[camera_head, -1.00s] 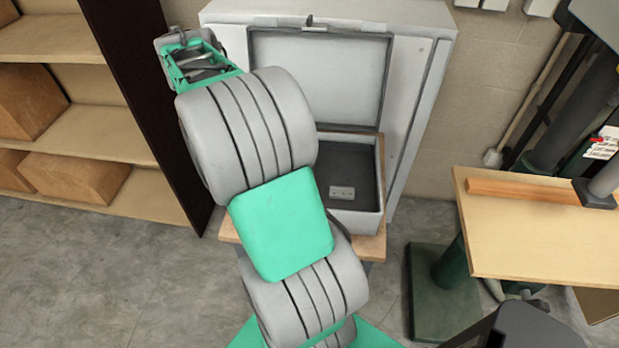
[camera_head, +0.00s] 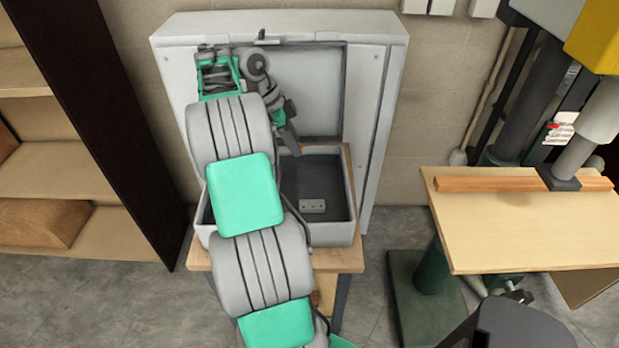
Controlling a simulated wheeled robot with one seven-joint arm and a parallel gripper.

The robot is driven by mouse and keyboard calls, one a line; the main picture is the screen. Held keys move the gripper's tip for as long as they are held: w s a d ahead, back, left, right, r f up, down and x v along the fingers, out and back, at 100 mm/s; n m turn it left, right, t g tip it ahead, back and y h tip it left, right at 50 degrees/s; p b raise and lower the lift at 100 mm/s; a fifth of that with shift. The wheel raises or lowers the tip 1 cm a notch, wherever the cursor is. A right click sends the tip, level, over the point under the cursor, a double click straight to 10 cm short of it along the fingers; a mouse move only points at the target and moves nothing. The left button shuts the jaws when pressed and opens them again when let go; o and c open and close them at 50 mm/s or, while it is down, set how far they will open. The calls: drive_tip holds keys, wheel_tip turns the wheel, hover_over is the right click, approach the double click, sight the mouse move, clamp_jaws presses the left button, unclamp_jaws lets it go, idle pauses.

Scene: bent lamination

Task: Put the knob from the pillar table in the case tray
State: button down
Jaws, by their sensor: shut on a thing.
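The case tray (camera_head: 333,235) is an open grey box with a dark inside, standing on a small wooden stand in front of a pale grey cabinet. My own arm hides the left part of the tray. The pillar table (camera_head: 525,235) at the right has a light wooden top, and no knob shows on it.
A small grey block (camera_head: 312,206) lies on the tray floor. The raised lid (camera_head: 318,90) stands behind my gripper. A wooden strip (camera_head: 480,184) lies on the pillar table below the drill column. Shelves (camera_head: 60,185) stand at the left.

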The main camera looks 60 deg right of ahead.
drive_tip(key=b, duration=0.1)
hover_over(322, 176)
drive_tip(key=w, duration=0.1)
drive_tip(key=f, duration=0.6)
drive_tip(key=shift+a+f, duration=0.25)
drive_tip(key=shift+f, duration=0.1)
wheel_tip(322, 176, down, 3)
drive_tip(key=shift+r, duration=0.15)
drive_tip(key=shift+w+f, duration=0.1)
drive_tip(key=shift+f, duration=0.25)
drive_tip(key=c, duration=1.1)
unclamp_jaws()
drive_tip(key=shift+r, duration=0.15)
